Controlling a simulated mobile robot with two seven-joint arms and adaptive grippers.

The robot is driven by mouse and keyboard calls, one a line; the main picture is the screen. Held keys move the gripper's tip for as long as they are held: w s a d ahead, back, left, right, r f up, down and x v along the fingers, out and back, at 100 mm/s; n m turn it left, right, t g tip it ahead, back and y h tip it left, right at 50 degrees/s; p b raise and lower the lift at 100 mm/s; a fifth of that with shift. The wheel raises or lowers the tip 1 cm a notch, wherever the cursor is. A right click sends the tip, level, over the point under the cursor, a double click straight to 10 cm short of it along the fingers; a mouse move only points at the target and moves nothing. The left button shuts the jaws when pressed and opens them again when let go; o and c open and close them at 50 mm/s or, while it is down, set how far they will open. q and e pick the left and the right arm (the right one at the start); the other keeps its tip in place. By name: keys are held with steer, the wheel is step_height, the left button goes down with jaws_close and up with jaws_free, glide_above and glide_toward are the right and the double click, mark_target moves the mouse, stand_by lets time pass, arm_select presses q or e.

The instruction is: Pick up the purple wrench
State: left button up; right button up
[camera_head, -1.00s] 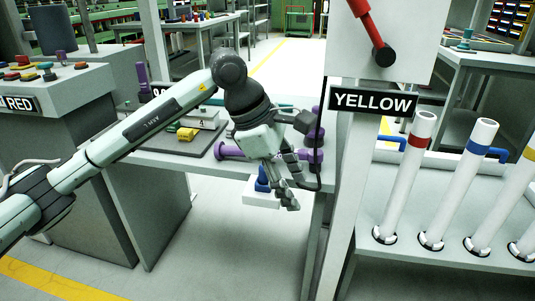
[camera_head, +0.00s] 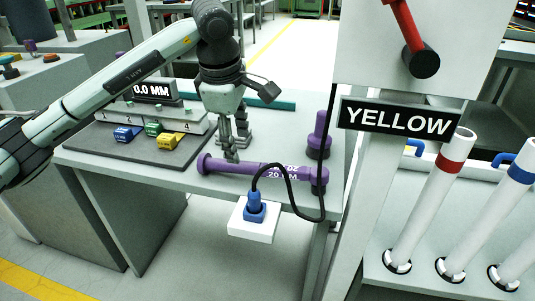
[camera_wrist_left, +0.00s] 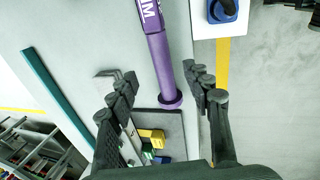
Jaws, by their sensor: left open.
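The purple wrench (camera_head: 240,168) is a long purple bar marked 20 MM, lying along the front edge of the grey table, with a round flange at its left end. My left gripper (camera_head: 235,150) is open, pointing down just above and behind the wrench's left part. In the left wrist view the wrench (camera_wrist_left: 164,65) runs between the two open fingers (camera_wrist_left: 165,97), its flanged end toward the palm. I cannot tell whether any finger touches it. My right gripper is not in view.
A blue plug in a white socket box (camera_head: 250,222) hangs at the table front, its black cable (camera_head: 292,190) looping over the wrench. A purple upright piece (camera_head: 318,135) stands right. Blue, green and yellow blocks sit on a dark mat (camera_head: 95,140) at left. The YELLOW-signed post (camera_head: 395,119) is right.

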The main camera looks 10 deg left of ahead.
mark_target(243, 163)
arm_select(q)
steer(key=x, duration=0.6)
steer(key=shift+s+d+f+p, duration=0.1)
steer(key=shift+s+f+p, duration=0.1)
steer(key=shift+p, duration=0.15)
steer(key=shift+w+f, duration=0.2)
steer(key=shift+f, duration=0.2)
steer(key=shift+w+f, duration=0.1)
steer(key=shift+f, duration=0.05)
steer(key=c, duration=1.1)
jaws_close()
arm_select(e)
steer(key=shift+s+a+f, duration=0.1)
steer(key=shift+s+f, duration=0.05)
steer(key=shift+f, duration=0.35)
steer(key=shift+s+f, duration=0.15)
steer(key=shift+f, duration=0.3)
